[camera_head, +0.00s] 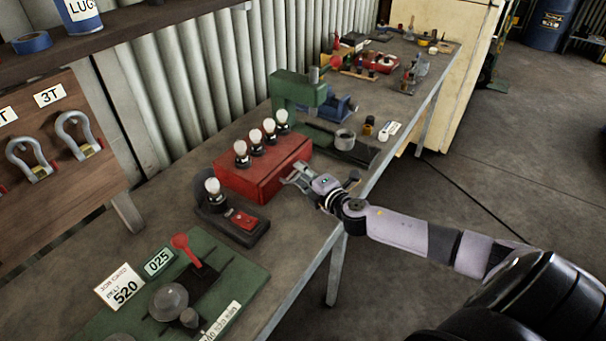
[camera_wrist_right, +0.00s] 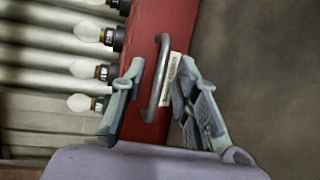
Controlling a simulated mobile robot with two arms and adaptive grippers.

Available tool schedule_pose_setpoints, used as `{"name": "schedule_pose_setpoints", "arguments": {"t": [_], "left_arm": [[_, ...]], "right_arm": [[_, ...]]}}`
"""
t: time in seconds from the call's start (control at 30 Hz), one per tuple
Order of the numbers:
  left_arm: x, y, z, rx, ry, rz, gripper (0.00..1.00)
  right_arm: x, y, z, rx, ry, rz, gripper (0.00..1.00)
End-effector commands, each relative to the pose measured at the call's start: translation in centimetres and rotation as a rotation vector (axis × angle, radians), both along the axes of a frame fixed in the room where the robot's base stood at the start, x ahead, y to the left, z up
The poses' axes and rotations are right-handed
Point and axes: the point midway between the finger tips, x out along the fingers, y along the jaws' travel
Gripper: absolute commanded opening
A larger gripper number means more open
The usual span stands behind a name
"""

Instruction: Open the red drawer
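The red drawer unit (camera_head: 258,178) sits on the bench, a red box with several white bulbs on top. In the right wrist view its red face (camera_wrist_right: 172,20) carries a grey bar handle (camera_wrist_right: 155,85) and a small pale label (camera_wrist_right: 171,72). No gap of an open drawer shows. My right gripper (camera_head: 291,175) is at the box's front edge. In the right wrist view its two fingers (camera_wrist_right: 160,72) are apart, one on each side of the handle, and I see no clear contact. My left gripper is out of view.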

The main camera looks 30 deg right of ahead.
Motion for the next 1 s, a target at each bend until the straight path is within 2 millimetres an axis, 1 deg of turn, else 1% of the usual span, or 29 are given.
{"name": "schedule_pose_setpoints", "arguments": {"t": [0.13, 0.57, 1.0], "left_arm": [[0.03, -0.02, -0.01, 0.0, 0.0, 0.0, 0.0], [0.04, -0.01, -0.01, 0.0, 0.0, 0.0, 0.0], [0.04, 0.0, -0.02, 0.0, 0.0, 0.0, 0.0]], "right_arm": [[-0.02, 0.01, -0.02, 0.0, 0.0, 0.0, 0.28], [-0.05, 0.0, -0.01, 0.0, 0.0, 0.0, 0.0], [-0.07, -0.01, -0.07, -0.001, 0.001, 0.0, 0.0]]}}
